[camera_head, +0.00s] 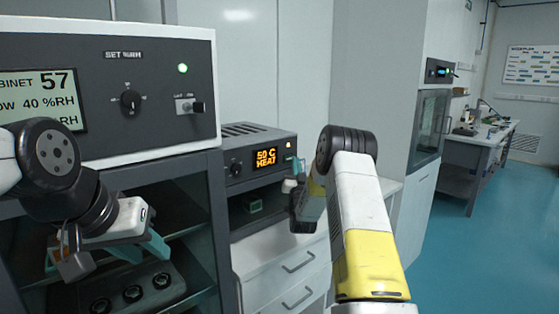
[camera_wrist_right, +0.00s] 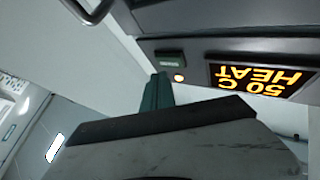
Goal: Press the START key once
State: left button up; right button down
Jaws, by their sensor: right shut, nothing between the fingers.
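The oven (camera_head: 262,140) has a dark front panel with an orange "50 C HEAT" display (camera_head: 266,157), which appears upside down in the right wrist view (camera_wrist_right: 262,78). A small greenish key (camera_wrist_right: 170,58), its label too small to read, sits beside a lit orange lamp (camera_wrist_right: 179,78). My right gripper (camera_head: 298,168) is at the right end of the oven panel. Its teal fingers (camera_wrist_right: 157,92) are shut and empty, with the tips close to the key; contact cannot be told. My left gripper (camera_head: 108,250) is open and empty before the left cabinet.
A dry cabinet (camera_head: 150,60) with a humidity display, knob and switch stands at the left. A small green object (camera_head: 255,206) is inside the oven's lower opening. White drawers (camera_head: 290,275) are below. Open blue floor (camera_head: 470,255) lies to the right.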

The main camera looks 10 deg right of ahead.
jog(key=shift+s+d, duration=0.4)
jog(key=shift+s, duration=0.3)
jog(key=shift+s+d, duration=0.45)
jog(key=shift+s, duration=0.3)
jog(key=shift+s+d, duration=0.4)
jog(key=shift+s, duration=0.3)
jog(key=s+a+r+n+g+y, duration=0.15)
jog(key=a+r+g, duration=0.25)
jog(key=r, duration=0.4)
jog(key=s+a+r+g+y, duration=0.2)
jog(key=s+a+g, duration=0.15)
jog(key=s, duration=0.65)
jog(key=s+a+f+n+g, duration=0.1)
jog(key=s+f+g, duration=0.1)
jog(key=s, duration=0.9)
jog(key=s+a+f+n+g+y, duration=0.1)
jog(key=s+g, duration=0.3)
jog(key=s, duration=0.7)
jog(key=s+a+f+n+g+y, duration=0.1)
jog(key=s+a+f+g, duration=0.1)
jog(key=s, duration=1)
jog(key=shift+a+f+g, duration=0.4)
jog(key=shift+f+g, duration=0.15)
jog(key=shift+g, duration=0.3)
